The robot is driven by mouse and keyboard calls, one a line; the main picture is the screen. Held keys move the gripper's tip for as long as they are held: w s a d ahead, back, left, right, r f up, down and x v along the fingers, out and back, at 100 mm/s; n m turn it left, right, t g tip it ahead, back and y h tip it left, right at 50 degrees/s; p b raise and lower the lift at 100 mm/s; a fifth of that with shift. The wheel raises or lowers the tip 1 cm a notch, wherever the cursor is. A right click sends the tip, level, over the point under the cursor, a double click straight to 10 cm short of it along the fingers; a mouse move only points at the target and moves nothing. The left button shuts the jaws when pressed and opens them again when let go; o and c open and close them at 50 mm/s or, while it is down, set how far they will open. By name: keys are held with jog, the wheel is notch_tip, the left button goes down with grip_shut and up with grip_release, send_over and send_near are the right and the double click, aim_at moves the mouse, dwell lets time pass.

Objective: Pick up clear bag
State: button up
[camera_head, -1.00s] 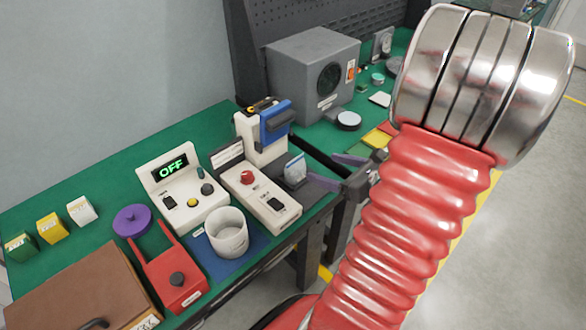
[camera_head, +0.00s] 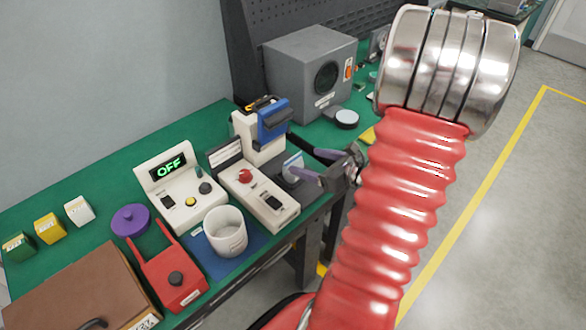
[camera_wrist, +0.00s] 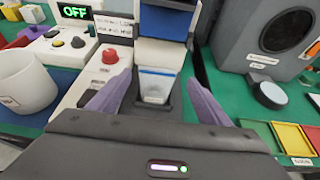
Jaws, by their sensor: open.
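The clear bag (camera_wrist: 155,88) stands upright on the dark plate of the sealing machine (camera_head: 262,185), with a blue strip along its top. In the head view the bag (camera_head: 293,166) is partly covered by my gripper. My gripper (camera_head: 308,170) is open, its purple fingers reaching toward the bag from the right. In the wrist view the gripper's fingers (camera_wrist: 157,98) spread to the left and right of the bag, with gaps on both sides. The bag is between or just beyond the fingertips; contact does not show.
A white cup (camera_head: 226,231) stands on a blue mat left of the machine. A box reading OFF (camera_head: 174,187), a red holder (camera_head: 171,272) and a purple disc (camera_head: 131,220) are further left. A grey speaker-like box (camera_head: 312,73) and a round lidded puck (camera_wrist: 271,94) are to the right.

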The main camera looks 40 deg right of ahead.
aim_at(287, 156)
jog(key=shift+x, duration=1.1)
jog(key=shift+x, duration=2.65)
jog(key=shift+s+a+f, duration=0.1)
jog(key=shift+a, duration=0.05)
jog(key=shift+c, duration=0.5)
jog(key=c, duration=1)
notch_tip(287, 156, up, 18)
